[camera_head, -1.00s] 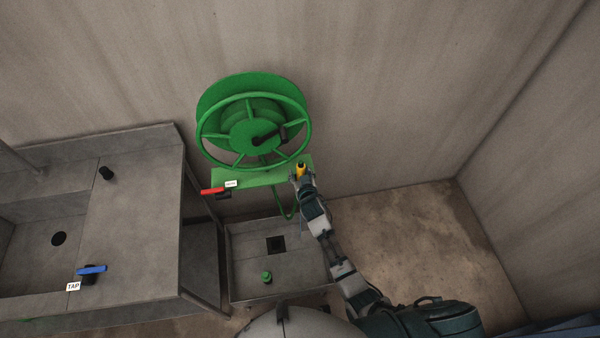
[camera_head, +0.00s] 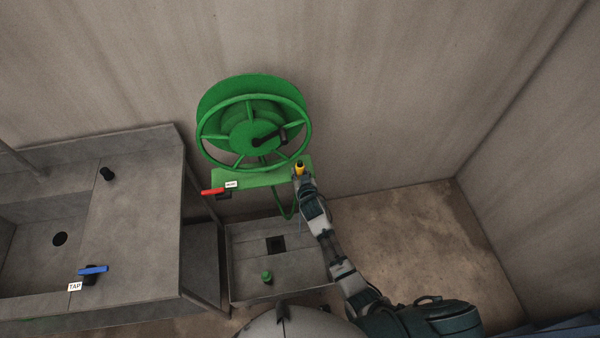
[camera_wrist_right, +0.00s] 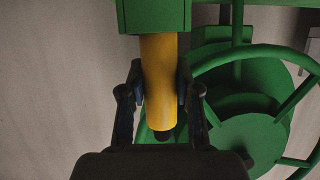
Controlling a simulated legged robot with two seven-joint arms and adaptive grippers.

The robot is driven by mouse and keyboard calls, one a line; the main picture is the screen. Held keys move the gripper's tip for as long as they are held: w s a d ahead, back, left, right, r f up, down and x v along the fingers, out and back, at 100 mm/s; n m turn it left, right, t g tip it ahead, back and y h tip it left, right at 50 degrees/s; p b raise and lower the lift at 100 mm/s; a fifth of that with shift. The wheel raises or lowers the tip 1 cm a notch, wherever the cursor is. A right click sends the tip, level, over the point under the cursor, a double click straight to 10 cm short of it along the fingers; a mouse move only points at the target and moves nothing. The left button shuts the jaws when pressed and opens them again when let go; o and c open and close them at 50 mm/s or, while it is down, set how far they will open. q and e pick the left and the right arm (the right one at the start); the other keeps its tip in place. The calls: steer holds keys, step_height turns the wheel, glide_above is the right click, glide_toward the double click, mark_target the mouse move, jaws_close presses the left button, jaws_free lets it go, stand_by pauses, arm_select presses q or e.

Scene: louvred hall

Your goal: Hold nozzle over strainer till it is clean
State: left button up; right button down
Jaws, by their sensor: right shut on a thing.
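The yellow nozzle (camera_head: 299,167) is upright at the right end of the green shelf below the hose reel. My right gripper (camera_head: 299,176) is shut on it. In the right wrist view, the nozzle (camera_wrist_right: 160,70) is between the two fingers (camera_wrist_right: 161,88), and its upper end meets a green block (camera_wrist_right: 153,15). I cannot tell whether it is still seated there. A small green capped piece (camera_head: 267,277) stands in the low floor basin (camera_head: 300,268); I cannot tell whether it is the strainer. My left gripper is out of view.
The green hose reel (camera_head: 252,130) is on the wall, with a red lever (camera_head: 212,191) at its left. A green hose hangs under the shelf. The basin has a dark square drain (camera_head: 276,245). A grey sink counter (camera_head: 135,235) with a blue tap lever (camera_head: 93,269) stands at left.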

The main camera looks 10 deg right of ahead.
step_height(320, 180, up, 8)
steer(key=p, duration=0.7)
steer(key=shift+d+f, duration=0.1)
steer(key=shift+f, duration=0.05)
steer(key=shift+r, duration=0.95)
